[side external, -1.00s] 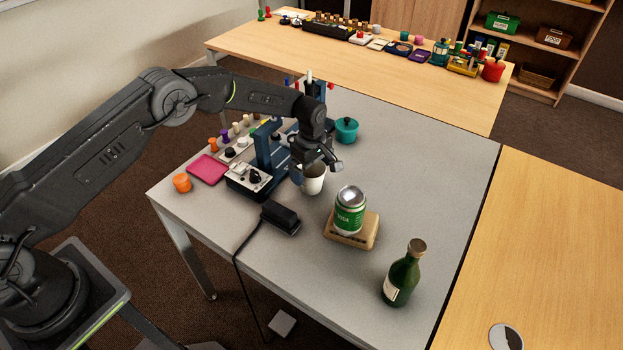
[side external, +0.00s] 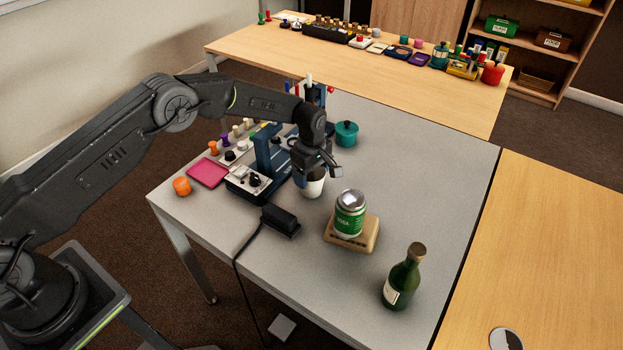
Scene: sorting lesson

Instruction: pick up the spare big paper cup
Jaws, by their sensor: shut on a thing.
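A white paper cup (side external: 313,187) stands upright on the grey table, just right of the blue machine. My gripper (side external: 318,172) is right above it and shut on it at its rim. The gripper hides the top of the cup. The cup's base appears to be at table level; I cannot tell whether it touches.
The blue machine (side external: 268,153) stands close on the left. A black power box (side external: 280,220) with a cord lies in front. A teal pot (side external: 346,133) is behind.

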